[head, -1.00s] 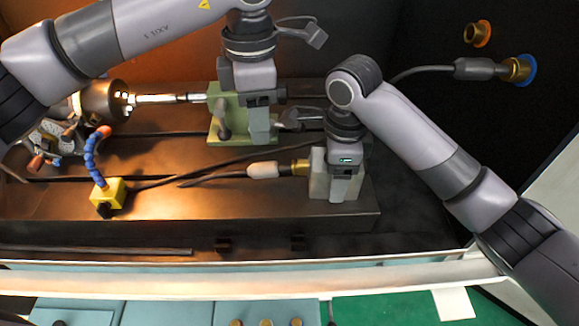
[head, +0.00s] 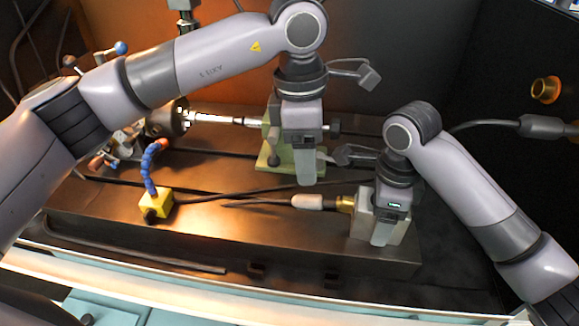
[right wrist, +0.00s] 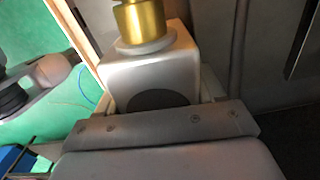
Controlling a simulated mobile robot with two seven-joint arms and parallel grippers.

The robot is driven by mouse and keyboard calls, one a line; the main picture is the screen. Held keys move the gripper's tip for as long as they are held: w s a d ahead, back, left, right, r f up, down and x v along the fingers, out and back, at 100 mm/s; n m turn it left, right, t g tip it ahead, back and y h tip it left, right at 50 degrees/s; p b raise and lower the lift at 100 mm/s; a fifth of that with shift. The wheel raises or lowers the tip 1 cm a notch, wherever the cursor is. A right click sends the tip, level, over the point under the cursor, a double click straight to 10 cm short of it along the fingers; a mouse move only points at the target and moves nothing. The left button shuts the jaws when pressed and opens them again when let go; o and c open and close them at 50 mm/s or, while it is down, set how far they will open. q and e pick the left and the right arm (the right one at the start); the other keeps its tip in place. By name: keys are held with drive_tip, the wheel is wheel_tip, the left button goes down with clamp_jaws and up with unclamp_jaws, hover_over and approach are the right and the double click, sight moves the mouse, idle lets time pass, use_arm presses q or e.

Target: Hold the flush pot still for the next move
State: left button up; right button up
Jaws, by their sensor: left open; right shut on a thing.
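The flush pot (head: 362,222) appears to be the pale block near the right end of the dark machine bed, with a brass fitting (head: 346,204) on its left side. My right gripper (head: 384,230) is shut on it from above. In the right wrist view the pale block (right wrist: 150,75) sits close against the gripper, with the brass fitting (right wrist: 142,22) beyond it. The fingertips' contact is largely hidden there. My left gripper (head: 308,170) is open and points down just right of the green tailstock (head: 270,158), apart from the pot. Whether it touches the tailstock I cannot tell.
A yellow block (head: 156,204) with a blue jointed nozzle stands on the left of the bed. The chuck (head: 172,118) and a bright shaft lie behind.

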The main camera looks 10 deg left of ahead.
sight(301, 197)
use_arm(q)
drive_tip(key=s+a+m+t+h, duration=0.1)
drive_tip(key=a+m+t+h, duration=0.15)
drive_tip(key=a, duration=0.25)
drive_tip(key=shift+n+g+h, duration=0.35)
drive_tip(key=x, duration=1.1)
drive_tip(key=shift+s+d+f, duration=0.1)
drive_tip(key=shift+s+f, duration=0.05)
clamp_jaws()
